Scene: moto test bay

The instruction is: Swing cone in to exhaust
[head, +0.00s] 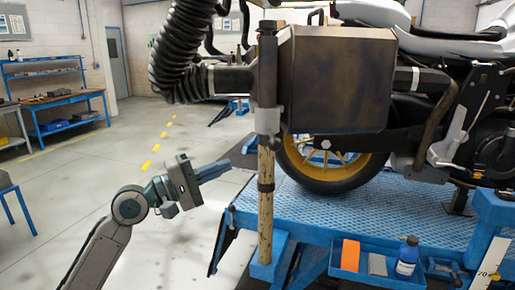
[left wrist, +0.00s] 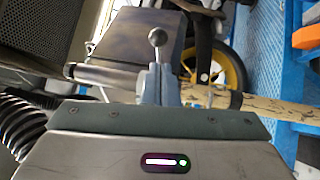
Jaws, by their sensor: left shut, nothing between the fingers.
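The cone appears to be the large dark, tarnished box-shaped hood (head: 335,80), mounted beside an upright post (head: 266,190). It also shows in the left wrist view (left wrist: 138,48). A pale ball knob (head: 325,143) shows just below the hood; in the left wrist view the ball (left wrist: 157,36) appears beyond my fingertips. A dark exhaust pipe with a silver band (head: 420,79) shows right of the hood, its end hidden. My left gripper (head: 228,166) is shut and empty, left of the post and below the hood, apart from both. My right gripper is out of view.
The motorcycle's yellow rear wheel (head: 325,163) stands on a blue lift (head: 400,215). A blue tray (head: 350,270) holds a bottle.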

